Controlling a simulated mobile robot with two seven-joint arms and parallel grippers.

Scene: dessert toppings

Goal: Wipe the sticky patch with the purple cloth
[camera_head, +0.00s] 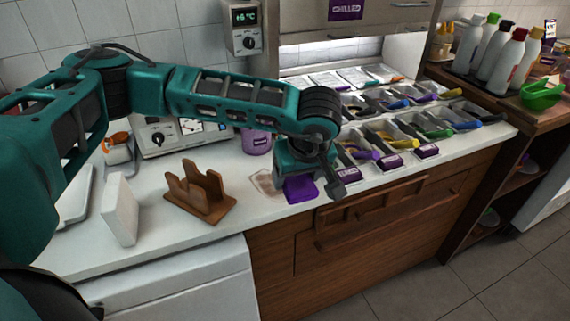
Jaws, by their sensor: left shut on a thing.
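The purple cloth (300,190) is a small folded pad on the white counter, near its front edge. My left gripper (312,180) points down over it and is shut on it; the fingertips are mostly hidden by the wrist. The sticky patch (266,182) is a faint brownish stain on the counter, just left of the cloth. The gripper and cloth may hide part of the patch. My right gripper does not show.
A wooden holder (199,205) and a white block (121,209) stand to the left. A purple tub (256,141) stands behind the patch. Topping bins with coloured scoops (398,139) fill the counter to the right. The front edge drops to wooden drawers (375,215).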

